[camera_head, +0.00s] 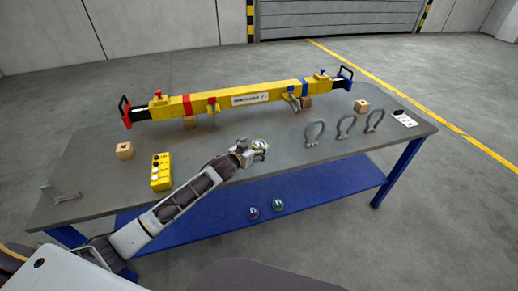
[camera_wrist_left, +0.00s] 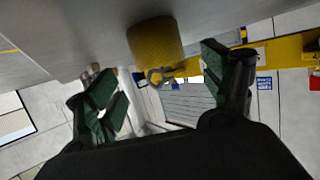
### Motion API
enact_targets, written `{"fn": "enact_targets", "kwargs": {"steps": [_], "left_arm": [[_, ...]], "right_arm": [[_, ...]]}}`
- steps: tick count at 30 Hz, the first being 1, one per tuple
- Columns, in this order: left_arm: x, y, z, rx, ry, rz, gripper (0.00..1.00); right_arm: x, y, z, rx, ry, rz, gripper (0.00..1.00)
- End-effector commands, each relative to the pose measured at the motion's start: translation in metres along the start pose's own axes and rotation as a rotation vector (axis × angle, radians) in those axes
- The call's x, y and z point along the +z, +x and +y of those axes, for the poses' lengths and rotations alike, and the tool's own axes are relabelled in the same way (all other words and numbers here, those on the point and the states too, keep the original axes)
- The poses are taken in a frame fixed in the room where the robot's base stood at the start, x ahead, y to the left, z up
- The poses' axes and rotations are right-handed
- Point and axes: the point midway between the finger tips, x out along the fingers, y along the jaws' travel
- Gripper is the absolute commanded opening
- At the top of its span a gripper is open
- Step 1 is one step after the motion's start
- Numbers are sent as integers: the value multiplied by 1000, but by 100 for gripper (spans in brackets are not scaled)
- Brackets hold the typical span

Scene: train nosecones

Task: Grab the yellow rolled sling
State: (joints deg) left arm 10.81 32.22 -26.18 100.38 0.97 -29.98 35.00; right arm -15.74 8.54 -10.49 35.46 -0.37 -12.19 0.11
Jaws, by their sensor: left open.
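The yellow rolled sling (camera_wrist_left: 155,43) shows in the left wrist view as a short, textured yellow cylinder against the grey table surface. It lies ahead of my left gripper (camera_wrist_left: 155,88), in the gap between the two spread green-padded fingers and apart from both. In the head view the sling (camera_head: 260,143) is small and partly hidden by my left gripper (camera_head: 249,153) near the table's front edge. The gripper is open and empty. My right gripper is not in view.
A long yellow lifting beam (camera_head: 245,98) lies across the back of the table (camera_head: 90,165). Several grey shackles (camera_head: 314,133) stand to the right. A yellow remote control (camera_head: 161,171) and a wooden block (camera_head: 125,151) lie left. Two round items (camera_head: 253,212) rest on the blue lower shelf (camera_head: 320,188).

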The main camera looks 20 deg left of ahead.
Motion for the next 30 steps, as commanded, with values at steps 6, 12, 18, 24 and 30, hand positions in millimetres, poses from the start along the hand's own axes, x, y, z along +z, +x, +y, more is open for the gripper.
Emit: {"fn": "enact_targets", "kwargs": {"steps": [6, 12, 18, 24, 30], "left_arm": [[0, 0, 0, 0, 0, 0, 82], [0, 7, -1, -1, 0, 0, 82], [0, 22, -1, -1, 1, -1, 82], [-1, 38, -1, -1, 0, 0, 82], [-1, 49, -1, -1, -1, 0, 82]], "right_arm": [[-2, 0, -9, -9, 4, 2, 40], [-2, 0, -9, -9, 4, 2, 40], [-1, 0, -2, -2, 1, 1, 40], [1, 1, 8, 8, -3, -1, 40], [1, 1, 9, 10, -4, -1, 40]]}}
